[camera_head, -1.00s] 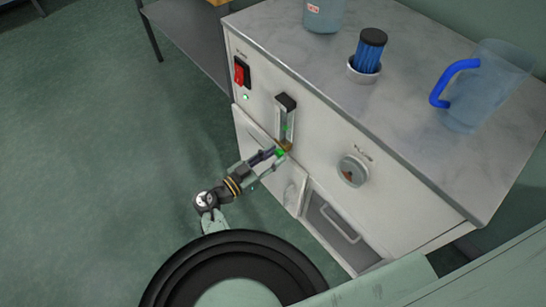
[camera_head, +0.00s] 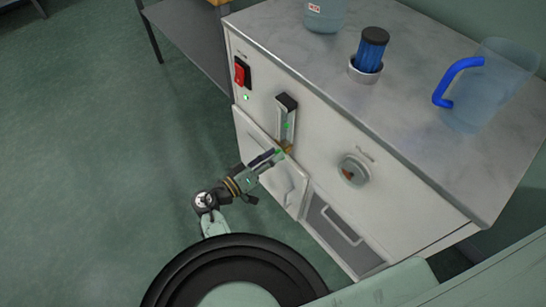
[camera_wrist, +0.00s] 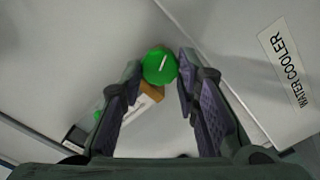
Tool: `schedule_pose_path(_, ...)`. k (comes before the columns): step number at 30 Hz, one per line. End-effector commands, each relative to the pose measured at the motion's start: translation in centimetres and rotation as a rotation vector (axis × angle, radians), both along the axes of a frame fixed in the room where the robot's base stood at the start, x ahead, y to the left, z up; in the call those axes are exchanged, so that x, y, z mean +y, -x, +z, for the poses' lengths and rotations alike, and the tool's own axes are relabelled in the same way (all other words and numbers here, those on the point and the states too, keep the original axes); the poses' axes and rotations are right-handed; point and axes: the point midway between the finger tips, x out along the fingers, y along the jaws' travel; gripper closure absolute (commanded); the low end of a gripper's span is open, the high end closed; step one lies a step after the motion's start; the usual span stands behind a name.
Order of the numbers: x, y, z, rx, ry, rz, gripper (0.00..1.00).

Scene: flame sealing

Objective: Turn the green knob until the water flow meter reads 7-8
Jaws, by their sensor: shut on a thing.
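The green knob (camera_wrist: 160,66) is round with a white line on its face, the line tilted up to the right in the wrist view. It sits at the bottom of the water flow meter (camera_head: 286,118), a dark-framed upright tube on the white cabinet's front. My gripper (camera_head: 278,156) reaches it from the lower left. In the wrist view its two purple-padded fingertips (camera_wrist: 158,72) lie on either side of the knob, shut on it. A small green mark (camera_head: 286,125) shows inside the meter tube. Its scale is too small to read.
A red switch (camera_head: 240,72) and a lit green lamp (camera_head: 246,98) are left of the meter. A round dial (camera_head: 353,170) is on the right. A "WATER COOLER" label (camera_wrist: 287,70) shows in the wrist view. A blue-handled jug (camera_head: 487,85) stands on top.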

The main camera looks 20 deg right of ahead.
Motion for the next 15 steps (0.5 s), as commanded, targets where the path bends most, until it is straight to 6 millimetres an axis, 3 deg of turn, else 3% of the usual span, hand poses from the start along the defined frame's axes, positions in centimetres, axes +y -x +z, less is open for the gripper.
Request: schedule_pose_path(15, 0.01, -0.01, -0.01, 0.069, 0.025, 0.000, 0.99)
